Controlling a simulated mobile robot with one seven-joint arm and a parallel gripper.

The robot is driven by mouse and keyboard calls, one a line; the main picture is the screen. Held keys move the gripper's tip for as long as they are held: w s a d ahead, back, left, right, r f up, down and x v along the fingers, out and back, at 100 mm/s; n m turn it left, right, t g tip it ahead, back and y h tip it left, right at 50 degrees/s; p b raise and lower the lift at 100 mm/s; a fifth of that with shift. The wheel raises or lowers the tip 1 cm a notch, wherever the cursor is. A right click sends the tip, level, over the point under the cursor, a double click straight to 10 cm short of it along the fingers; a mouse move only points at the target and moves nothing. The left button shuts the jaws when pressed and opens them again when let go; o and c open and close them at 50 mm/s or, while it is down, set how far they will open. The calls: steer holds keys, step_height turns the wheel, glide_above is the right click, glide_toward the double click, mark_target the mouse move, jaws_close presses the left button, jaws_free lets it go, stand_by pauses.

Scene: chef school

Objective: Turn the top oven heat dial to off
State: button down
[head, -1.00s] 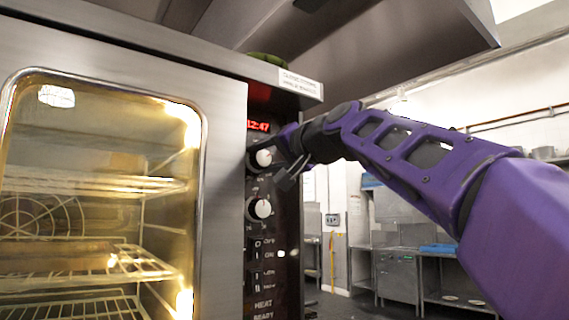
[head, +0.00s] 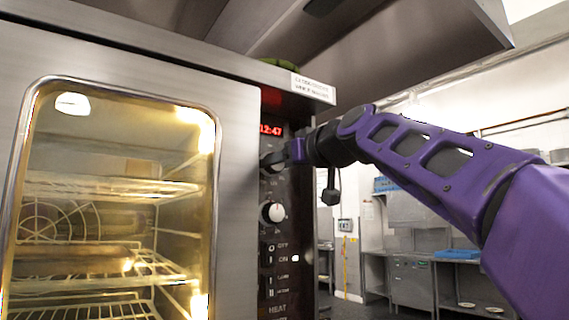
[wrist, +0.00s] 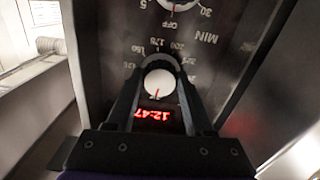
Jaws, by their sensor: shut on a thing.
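The top oven heat dial (wrist: 160,86) is a round knob with a pale face on the black control panel (wrist: 112,30). In the wrist view it sits between my two fingers, which touch its sides. A red mark on its face points toward the clock display; the label at that spot is hidden or unreadable. Temperature numbers ring its other side. In the head view my gripper (head: 283,158) covers most of this dial. My gripper is shut on the dial.
A second dial (head: 272,212), marked in minutes, is below the heat dial. Switches (head: 270,258) sit under it. The red clock display (head: 270,130) is above. The lit oven's glass door (head: 110,210) is shut, to the left. Open room lies to the right.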

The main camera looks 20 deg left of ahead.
steer(key=shift+n, duration=0.5)
steer(key=shift+c, duration=1.4)
jaws_free()
steer(key=shift+d, duration=0.1)
